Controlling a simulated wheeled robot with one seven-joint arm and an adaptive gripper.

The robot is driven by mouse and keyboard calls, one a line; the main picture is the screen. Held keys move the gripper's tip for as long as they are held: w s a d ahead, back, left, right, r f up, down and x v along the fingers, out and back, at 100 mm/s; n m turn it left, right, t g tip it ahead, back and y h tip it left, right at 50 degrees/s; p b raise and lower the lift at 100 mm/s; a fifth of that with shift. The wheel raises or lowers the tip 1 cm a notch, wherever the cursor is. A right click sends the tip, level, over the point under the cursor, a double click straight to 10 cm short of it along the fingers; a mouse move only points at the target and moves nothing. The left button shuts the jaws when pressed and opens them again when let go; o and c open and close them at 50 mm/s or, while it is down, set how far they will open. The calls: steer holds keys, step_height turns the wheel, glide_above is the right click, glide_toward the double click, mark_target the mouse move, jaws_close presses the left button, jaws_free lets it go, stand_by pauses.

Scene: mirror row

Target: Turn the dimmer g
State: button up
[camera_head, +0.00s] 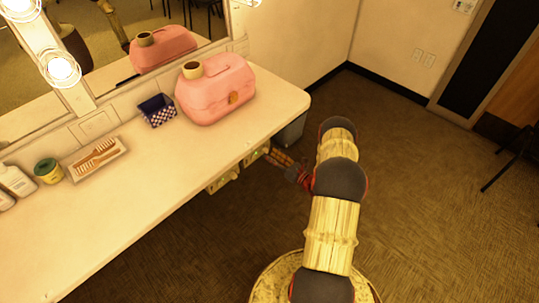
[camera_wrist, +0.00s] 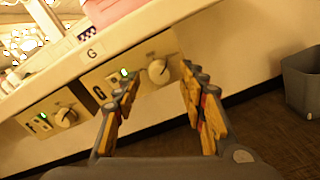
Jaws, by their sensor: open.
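Dimmer G's pale round knob (camera_wrist: 158,72) sits on a cream panel under the counter edge. The panel bears a dark letter G and a lit green lamp (camera_wrist: 124,72). A second G label (camera_wrist: 92,53) is on the counter edge above. My gripper (camera_wrist: 160,78) is open, its wooden-looking fingers on either side of the knob in the wrist view. I cannot tell whether they touch it. In the head view my gripper (camera_head: 281,163) is at the counter's front edge, beside the dimmer boxes below it; the knob itself cannot be made out there.
Dimmer F's knob (camera_wrist: 66,117) is left of G. A grey bin (camera_wrist: 302,82) stands on the floor at right. On the counter (camera_head: 150,190) are a pink case (camera_head: 215,92), a blue checked box (camera_head: 157,110) and a brush tray (camera_head: 97,158).

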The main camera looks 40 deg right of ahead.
steer(key=shift+w, duration=1)
steer(key=shift+a, duration=0.1)
steer(key=shift+c, duration=1.2)
steer(key=c, duration=0.8)
jaws_close()
